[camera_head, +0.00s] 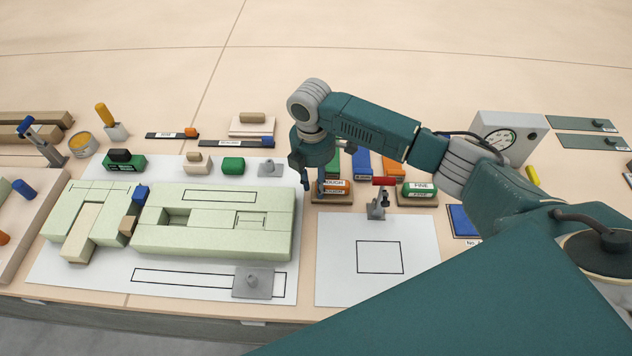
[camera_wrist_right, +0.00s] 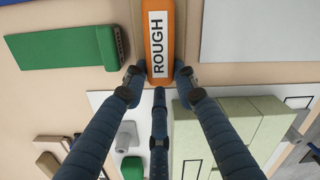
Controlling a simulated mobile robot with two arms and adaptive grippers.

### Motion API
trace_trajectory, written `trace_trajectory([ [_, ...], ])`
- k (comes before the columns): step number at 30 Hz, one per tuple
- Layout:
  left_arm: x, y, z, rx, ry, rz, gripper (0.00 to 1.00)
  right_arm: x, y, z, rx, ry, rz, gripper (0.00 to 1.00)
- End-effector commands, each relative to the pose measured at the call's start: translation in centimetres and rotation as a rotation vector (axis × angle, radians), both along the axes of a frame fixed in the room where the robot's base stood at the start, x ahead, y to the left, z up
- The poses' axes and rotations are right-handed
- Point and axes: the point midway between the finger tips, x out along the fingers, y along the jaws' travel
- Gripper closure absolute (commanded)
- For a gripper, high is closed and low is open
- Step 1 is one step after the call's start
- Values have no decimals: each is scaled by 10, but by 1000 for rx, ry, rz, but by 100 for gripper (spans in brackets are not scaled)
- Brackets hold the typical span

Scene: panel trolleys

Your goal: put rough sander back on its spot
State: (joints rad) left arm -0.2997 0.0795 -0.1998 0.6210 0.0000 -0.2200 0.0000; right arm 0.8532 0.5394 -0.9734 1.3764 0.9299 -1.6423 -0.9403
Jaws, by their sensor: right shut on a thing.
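In the right wrist view, the sander (camera_wrist_right: 160,50) lies between the blue fingertips of my right gripper (camera_wrist_right: 158,84). The fingers and arm cover part of the sander in the head view. I cannot tell whether it rests fully on the board. My left gripper is not in view.
A red-handled clamp (camera_head: 378,199) stands just right of the rough sander. Green, blue and orange blocks (camera_head: 362,162) are close behind. A pale green panel assembly (camera_head: 215,222) lies left. A white sheet with a square outline (camera_head: 415,235) is clear in front.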

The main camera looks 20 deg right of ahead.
Motion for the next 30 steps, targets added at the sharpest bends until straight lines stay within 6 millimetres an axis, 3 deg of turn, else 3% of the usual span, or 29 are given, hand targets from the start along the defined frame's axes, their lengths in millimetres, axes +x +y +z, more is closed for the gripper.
trace_trajectory([
  [3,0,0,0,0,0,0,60,0,0,-3,0,0,0,100],
  [4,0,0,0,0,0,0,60,0,0,-3,0,0,0,66],
  [6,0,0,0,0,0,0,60,0,0,-3,0,0,0,53],
  [15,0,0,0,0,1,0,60,0,0,-1,0,0,0,53],
  [19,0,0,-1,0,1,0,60,1,0,9,1,-3,0,53],
  [30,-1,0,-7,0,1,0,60,3,4,85,1,-4,1,53],
])
